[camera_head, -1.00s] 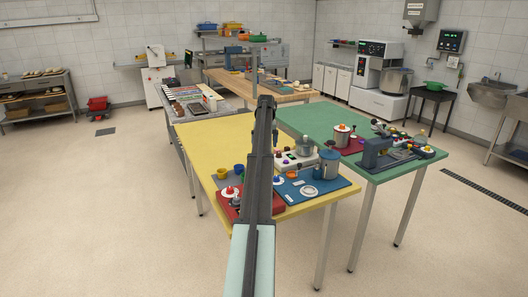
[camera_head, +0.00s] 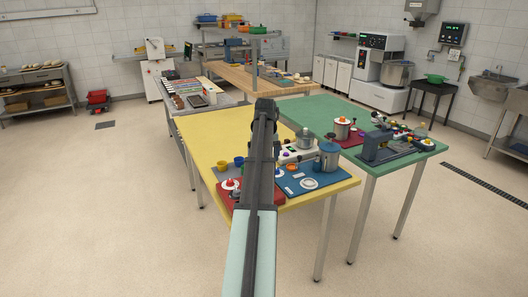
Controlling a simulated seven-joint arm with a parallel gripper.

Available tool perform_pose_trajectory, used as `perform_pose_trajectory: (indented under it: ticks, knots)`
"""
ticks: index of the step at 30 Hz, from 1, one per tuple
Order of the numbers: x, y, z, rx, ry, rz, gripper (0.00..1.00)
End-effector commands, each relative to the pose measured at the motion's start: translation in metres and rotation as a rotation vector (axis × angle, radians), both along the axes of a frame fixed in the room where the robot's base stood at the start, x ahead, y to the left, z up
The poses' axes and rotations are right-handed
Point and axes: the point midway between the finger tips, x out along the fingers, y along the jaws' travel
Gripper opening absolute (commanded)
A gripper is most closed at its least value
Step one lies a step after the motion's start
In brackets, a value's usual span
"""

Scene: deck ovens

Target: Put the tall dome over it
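A tall grey-blue cylindrical cover or pot (camera_head: 329,159) with a blue top stands upright at the back right of a blue board (camera_head: 335,182) on the yellow table. It may be the tall dome; I cannot tell for sure. A shorter grey rounded vessel (camera_head: 304,139) is behind it to the left, at a white box with knobs (camera_head: 298,155). A flat white round piece (camera_head: 309,184) lies on the blue board. My arm crosses the middle of the picture over the table. My gripper is hidden, and what it may hold does not show.
A red board (camera_head: 234,199) with a white and red item (camera_head: 231,184) lies left of my arm, with yellow cups (camera_head: 223,166) behind. The green table (camera_head: 315,117) adjoins on the right, bearing a dark machine (camera_head: 377,147) and a pot (camera_head: 342,127). The yellow table's far left is bare.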

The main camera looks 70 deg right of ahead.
Motion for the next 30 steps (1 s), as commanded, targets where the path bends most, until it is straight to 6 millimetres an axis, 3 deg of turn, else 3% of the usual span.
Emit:
perform_pose_trajectory:
  ticks: [11,30]
  knots:
    - [0.000,0.001,-0.016,0.000,0.000,0.002,0.71]
    - [0.000,0.001,-0.061,0.000,0.000,0.002,0.71]
